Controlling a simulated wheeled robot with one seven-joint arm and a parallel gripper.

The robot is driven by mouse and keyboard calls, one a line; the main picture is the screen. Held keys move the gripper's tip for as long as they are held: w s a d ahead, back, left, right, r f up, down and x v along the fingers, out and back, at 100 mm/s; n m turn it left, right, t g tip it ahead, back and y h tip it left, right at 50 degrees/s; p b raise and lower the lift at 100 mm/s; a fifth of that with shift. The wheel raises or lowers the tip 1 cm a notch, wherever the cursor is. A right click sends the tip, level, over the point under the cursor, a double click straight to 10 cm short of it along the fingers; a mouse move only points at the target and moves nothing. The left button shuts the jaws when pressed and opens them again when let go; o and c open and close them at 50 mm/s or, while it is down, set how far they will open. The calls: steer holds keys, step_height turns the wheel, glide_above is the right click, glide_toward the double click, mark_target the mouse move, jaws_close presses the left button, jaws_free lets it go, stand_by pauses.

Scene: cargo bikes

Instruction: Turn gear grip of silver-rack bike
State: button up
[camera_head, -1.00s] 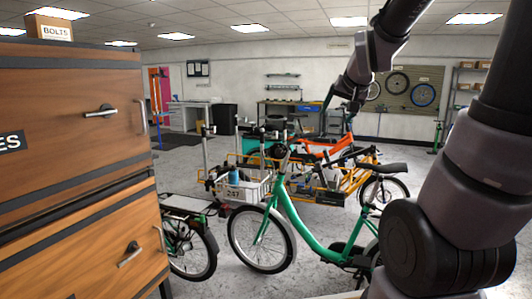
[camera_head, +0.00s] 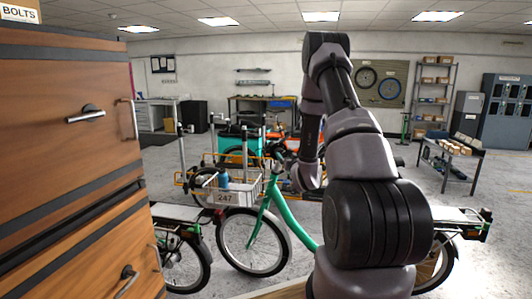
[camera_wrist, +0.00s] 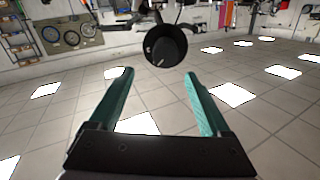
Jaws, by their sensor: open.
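A green bike (camera_head: 292,220) stands in front of me in the head view, partly hidden by my arm. Its handlebar area (camera_head: 279,153) is near my arm's end. A silver-topped rear rack (camera_head: 460,216) shows right of my arm; I cannot tell for sure which bike it belongs to. My gripper (camera_wrist: 157,74) is open and empty, with teal fingers. In the wrist view a round black part (camera_wrist: 165,46) lies just beyond the fingertips, with handlebar parts behind it. It is not between the fingers. I cannot make out clearly which part is the gear grip.
A wooden drawer cabinet (camera_head: 70,130) stands close on the left. A silver rack (camera_head: 180,212) of another bike is beside it. A white crate marked 247 (camera_head: 232,194) and more bikes stand behind. A low table (camera_head: 450,168) is at right, with clear floor around.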

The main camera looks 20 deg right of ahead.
steer(key=w, duration=0.7)
steer(key=w+d+f, duration=0.1)
steer(key=w, duration=0.3)
jaws_close()
